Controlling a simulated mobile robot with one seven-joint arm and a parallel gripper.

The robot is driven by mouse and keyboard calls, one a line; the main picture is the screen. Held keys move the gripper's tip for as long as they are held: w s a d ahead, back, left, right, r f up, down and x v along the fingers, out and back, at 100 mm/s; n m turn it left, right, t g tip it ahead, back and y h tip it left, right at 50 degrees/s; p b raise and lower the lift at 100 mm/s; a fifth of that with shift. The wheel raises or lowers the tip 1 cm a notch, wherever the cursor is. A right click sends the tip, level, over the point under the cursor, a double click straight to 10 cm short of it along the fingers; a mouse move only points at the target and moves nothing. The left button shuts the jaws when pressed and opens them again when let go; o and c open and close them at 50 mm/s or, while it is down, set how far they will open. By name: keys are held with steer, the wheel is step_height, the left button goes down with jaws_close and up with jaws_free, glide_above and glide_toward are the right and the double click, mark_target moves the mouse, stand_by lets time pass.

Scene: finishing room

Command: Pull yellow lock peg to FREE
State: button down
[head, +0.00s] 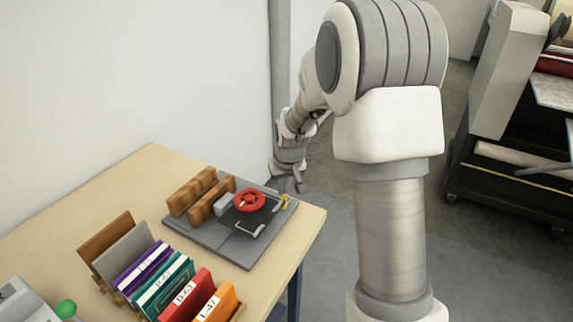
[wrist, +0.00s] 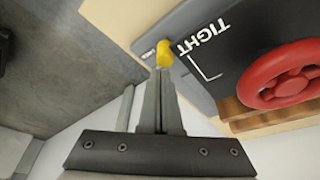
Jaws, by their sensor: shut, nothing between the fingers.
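The yellow lock peg (wrist: 165,53) shows in the wrist view at the edge of the dark press plate, beside the printed word TIGHT. In the head view the yellow peg (head: 285,201) is a small spot at the right end of the press. My gripper (wrist: 160,75) is shut with its fingers together, its tips right at the peg; I cannot tell whether they touch it. In the head view my gripper (head: 290,182) is just behind the peg, partly hidden by its own wrist. A red handwheel (head: 249,200) sits on the press; it also shows in the wrist view (wrist: 288,80).
The press's grey base (head: 235,247) lies on the wooden table (head: 130,180), with wooden blocks (head: 200,195) on it. A rack of labelled folders (head: 165,280) stands in front. A green knob (head: 66,309) is at lower left. Bare floor lies beyond the table's right edge.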

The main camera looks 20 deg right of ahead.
steer(key=p+v, duration=0.1)
steer(key=v, duration=1.4)
steer(key=shift+r+p, duration=0.25)
steer(key=shift+p, duration=0.15)
steer(key=shift+s, duration=0.1)
steer(key=s+a+r+t+p, duration=0.1)
steer(key=s+r, duration=0.3)
steer(key=s, duration=0.8)
steer(key=s+a+r+p, duration=0.2)
steer(key=s+r, duration=0.3)
steer(key=s, duration=0.7)
steer(key=shift+s+r+t+p, duration=0.2)
steer(key=shift+t+p, duration=0.1)
steer(key=shift+t, duration=0.1)
